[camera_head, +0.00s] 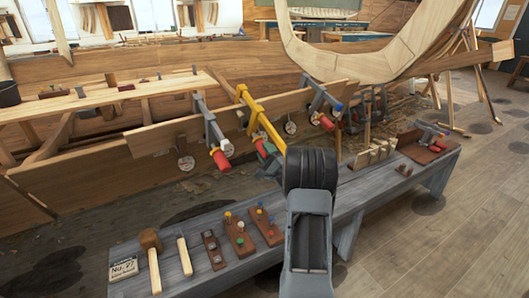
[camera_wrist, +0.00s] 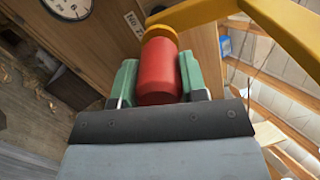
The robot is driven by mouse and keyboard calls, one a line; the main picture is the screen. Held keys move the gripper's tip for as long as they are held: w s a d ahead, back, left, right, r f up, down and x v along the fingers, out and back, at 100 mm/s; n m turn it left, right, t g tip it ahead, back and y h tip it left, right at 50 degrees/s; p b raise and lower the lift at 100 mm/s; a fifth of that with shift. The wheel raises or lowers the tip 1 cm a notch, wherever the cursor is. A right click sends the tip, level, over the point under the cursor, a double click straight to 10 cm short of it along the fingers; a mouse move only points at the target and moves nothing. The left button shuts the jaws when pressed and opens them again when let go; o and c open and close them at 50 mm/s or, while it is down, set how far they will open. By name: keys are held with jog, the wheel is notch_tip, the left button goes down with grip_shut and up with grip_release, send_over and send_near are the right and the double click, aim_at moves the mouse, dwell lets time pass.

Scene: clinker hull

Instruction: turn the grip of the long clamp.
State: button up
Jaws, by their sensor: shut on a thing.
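The long clamp, with a yellow bar (camera_head: 262,118), hangs on the plank among other clamps. Its yellow arm (camera_wrist: 235,12) crosses the top of the wrist view. Its red grip (camera_wrist: 158,72) stands between the two green fingers of my gripper (camera_wrist: 158,84), one finger on each side. My gripper is shut on the red grip. In the head view my gripper (camera_head: 268,152) is at the lower end of the yellow clamp, and my own arm hides part of this spot.
A grey clamp with a red grip (camera_head: 221,160) hangs to the left, another with a red grip (camera_head: 326,122) to the right. Below, a grey bench (camera_head: 205,225) carries a mallet (camera_head: 151,255), small boards with pegs (camera_head: 240,236) and a reddish tray (camera_head: 425,148). Floor at right is mostly open.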

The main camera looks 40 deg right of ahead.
jog(key=shift+f, duration=0.1)
dwell(0.3)
jog(key=o, duration=0.9)
jog(key=v, duration=1.3)
jog(key=shift+s+d+f, duration=0.1)
jog(key=shift+s, duration=0.3)
